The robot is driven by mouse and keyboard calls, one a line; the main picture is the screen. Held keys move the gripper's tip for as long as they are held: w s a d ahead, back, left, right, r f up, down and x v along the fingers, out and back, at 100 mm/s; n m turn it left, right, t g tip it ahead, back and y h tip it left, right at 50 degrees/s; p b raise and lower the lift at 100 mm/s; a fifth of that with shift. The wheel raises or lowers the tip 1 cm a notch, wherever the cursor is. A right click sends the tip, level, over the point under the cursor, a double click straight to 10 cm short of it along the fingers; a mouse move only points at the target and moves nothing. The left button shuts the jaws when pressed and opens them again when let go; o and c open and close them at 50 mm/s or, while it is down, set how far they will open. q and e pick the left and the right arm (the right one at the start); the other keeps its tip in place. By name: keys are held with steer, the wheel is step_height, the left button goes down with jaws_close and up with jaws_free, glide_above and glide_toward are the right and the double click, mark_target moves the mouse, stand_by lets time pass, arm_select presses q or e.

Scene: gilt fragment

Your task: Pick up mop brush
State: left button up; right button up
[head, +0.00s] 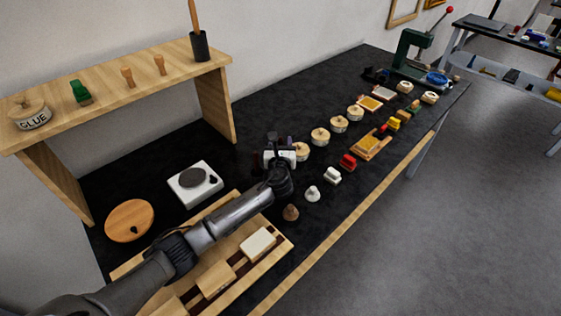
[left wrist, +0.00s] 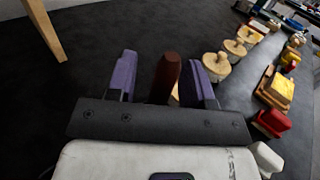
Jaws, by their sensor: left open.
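A dark reddish-brown upright handle, likely the mop brush (left wrist: 166,78), shows in the left wrist view between my fingers. A small pale patch shows low beside it; its lower part is hidden by my gripper. My left gripper (head: 281,147) is over the middle of the black bench in the head view. Its two purple fingers, also in the left wrist view (left wrist: 162,68), are spread to either side of the handle, with a gap at the left. In the head view the brush is mostly hidden by the gripper. My right gripper is not in view.
Round lidded jars (head: 320,136) run along the bench close to the right of the gripper. A red block (head: 348,162) and a white piece (head: 332,175) lie nearer the front. A white hotplate (head: 195,184) and wooden shelf (head: 130,92) stand left.

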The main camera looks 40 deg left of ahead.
arm_select(q)
steer(key=shift+w+a, duration=0.15)
steer(key=shift+c, duration=0.4)
jaws_close()
